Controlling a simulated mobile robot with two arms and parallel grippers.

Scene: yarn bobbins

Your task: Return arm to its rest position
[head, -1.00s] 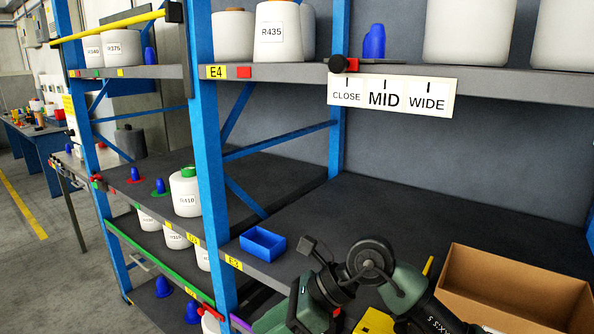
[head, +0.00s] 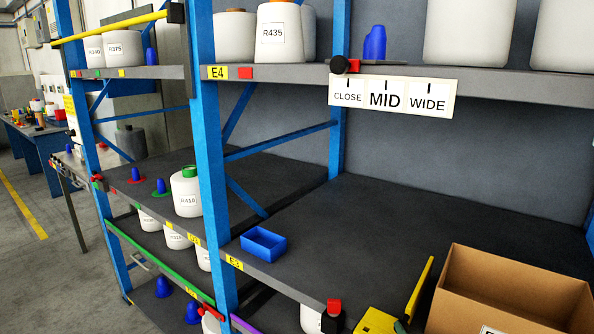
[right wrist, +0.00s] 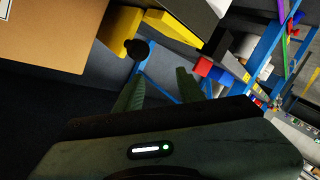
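My right gripper (right wrist: 160,76) shows in the right wrist view with two green fingers apart and nothing seen between them. My left gripper is in neither view.
A rack with blue posts (head: 207,160) holds white bobbins (head: 278,32). The dark middle shelf (head: 400,235) is mostly bare, with a blue tray (head: 263,244) at its front left edge. An open cardboard box (head: 510,290) and a yellow part (head: 375,321) stand at lower right.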

